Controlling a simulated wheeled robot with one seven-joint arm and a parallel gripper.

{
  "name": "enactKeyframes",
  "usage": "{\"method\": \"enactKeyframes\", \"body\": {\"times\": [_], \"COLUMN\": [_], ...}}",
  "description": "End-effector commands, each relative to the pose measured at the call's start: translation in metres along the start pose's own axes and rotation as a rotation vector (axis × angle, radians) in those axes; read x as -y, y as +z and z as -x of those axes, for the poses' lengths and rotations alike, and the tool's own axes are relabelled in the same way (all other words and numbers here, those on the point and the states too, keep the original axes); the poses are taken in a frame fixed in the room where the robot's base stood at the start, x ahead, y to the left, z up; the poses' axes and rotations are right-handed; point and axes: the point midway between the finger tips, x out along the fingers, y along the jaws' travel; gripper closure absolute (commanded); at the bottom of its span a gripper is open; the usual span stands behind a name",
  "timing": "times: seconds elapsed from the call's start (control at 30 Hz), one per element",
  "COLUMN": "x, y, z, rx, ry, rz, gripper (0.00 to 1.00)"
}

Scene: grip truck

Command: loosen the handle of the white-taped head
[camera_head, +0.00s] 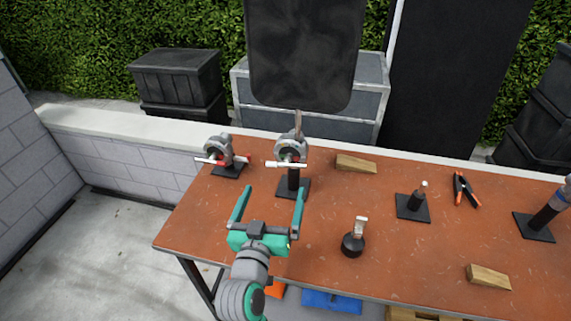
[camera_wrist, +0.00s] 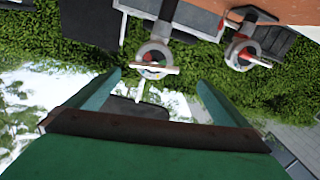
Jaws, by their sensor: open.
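A grey round head with a pale white handle bar (camera_head: 287,165) stands upright on a black post and square base near the table's back edge. It also shows in the wrist view, where its pale bar (camera_wrist: 158,70) lies between my fingertips in the picture. A second grey head with a red and white handle (camera_head: 222,160) sits to its left on a low black base; in the wrist view its red handle (camera_wrist: 255,59) is at upper right. My gripper (camera_head: 271,192) is open and empty, in front of the pale-handled head, fingers pointing towards it. No contact shows.
On the reddish table (camera_head: 330,255) are a wooden wedge (camera_head: 356,164), a black-based fitting (camera_head: 353,243), a short post on a plate (camera_head: 412,207), orange-handled clamps (camera_head: 465,190) and another wedge (camera_head: 488,277). A dark panel (camera_head: 303,50) hangs behind the heads.

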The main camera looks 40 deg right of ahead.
Motion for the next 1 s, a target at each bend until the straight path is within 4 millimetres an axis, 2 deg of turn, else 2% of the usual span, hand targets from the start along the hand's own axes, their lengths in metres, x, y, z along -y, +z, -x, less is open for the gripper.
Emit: {"method": "enactKeyframes", "body": {"times": [0.1,0.27,0.73,1.0], "x": [-0.008,-0.010,-0.015,-0.012], "y": [-0.009,-0.011,-0.010,-0.010], "z": [-0.007,-0.019,-0.097,-0.114], "rx": [-0.002,-0.001,0.000,-0.002], "ry": [0.029,0.037,0.039,0.032], "rz": [-0.013,-0.015,-0.014,-0.014], "gripper": [0.00,0.00,0.00,0.00]}}
